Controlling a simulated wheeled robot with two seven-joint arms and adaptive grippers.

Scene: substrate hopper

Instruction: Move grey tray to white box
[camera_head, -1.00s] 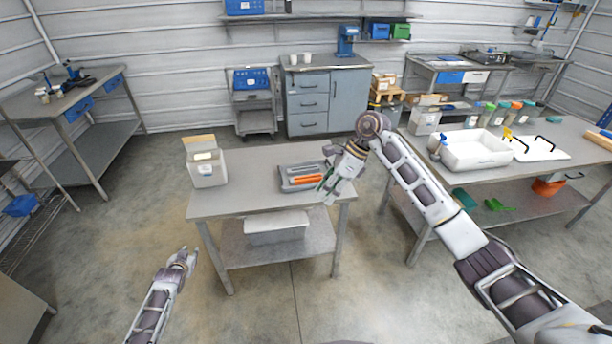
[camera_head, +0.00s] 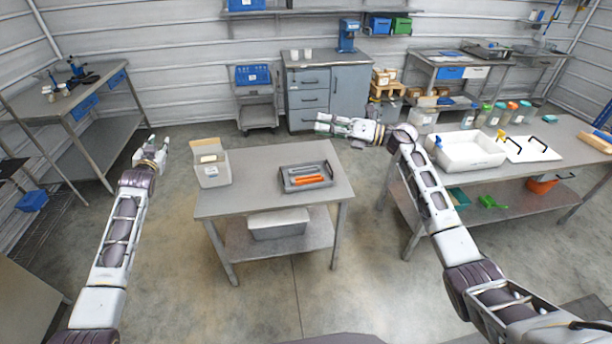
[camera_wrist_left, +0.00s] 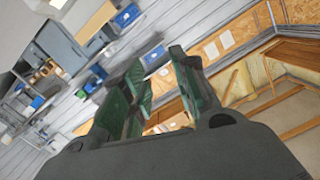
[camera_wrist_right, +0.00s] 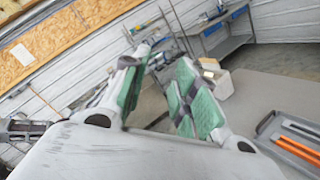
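The grey tray (camera_head: 287,186) lies on the right part of the small middle table and holds an orange tool and grey pieces. The tray also shows at the right edge of the right wrist view (camera_wrist_right: 266,126). A white box (camera_head: 213,176) with an open brown flap stands upright at the table's left end, apart from the tray. My left gripper (camera_head: 158,149) is open and empty, left of the box; its fingers show spread in the left wrist view (camera_wrist_left: 160,85). My right gripper (camera_head: 321,122) is open and empty, beyond the table's back edge, clear of the tray.
The middle table (camera_head: 246,202) has bare top between box and tray; a pale bin (camera_head: 278,228) sits on its lower shelf. The right-hand bench carries a white basin (camera_head: 468,158) and several bottles. A grey cabinet (camera_head: 345,98) stands behind. Floor in front is clear.

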